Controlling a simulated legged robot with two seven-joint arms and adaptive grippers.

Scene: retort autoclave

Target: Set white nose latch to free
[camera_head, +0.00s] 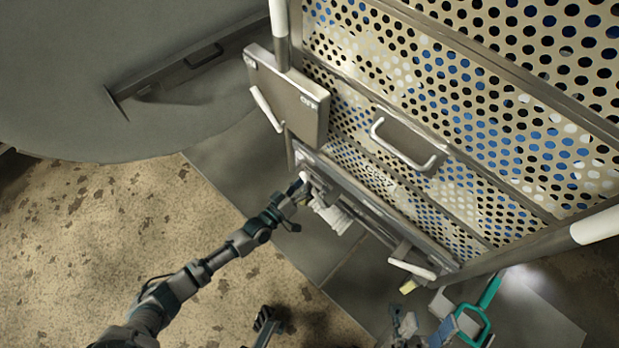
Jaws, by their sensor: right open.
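A perforated metal cart (470,110) fills the right side. Its lower front rail carries a white ribbed piece (335,215), which may be the white nose latch. My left gripper (316,190) is at the rail's left end, right against or just above this piece and partly hiding it. Whether its fingers are open or touch the piece is unclear. A second white lever (412,269) sits at the rail's right end. My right gripper (408,326) seems to be the grey jaws at the bottom edge, open and below that lever; it is partly cut off.
A grey box (290,95) with a white lever (266,110) hangs on the cart's upper left. A white handle (405,150) juts from the perforated panel. A teal frame (485,312) is at bottom right. The speckled floor (90,230) at left is mostly clear.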

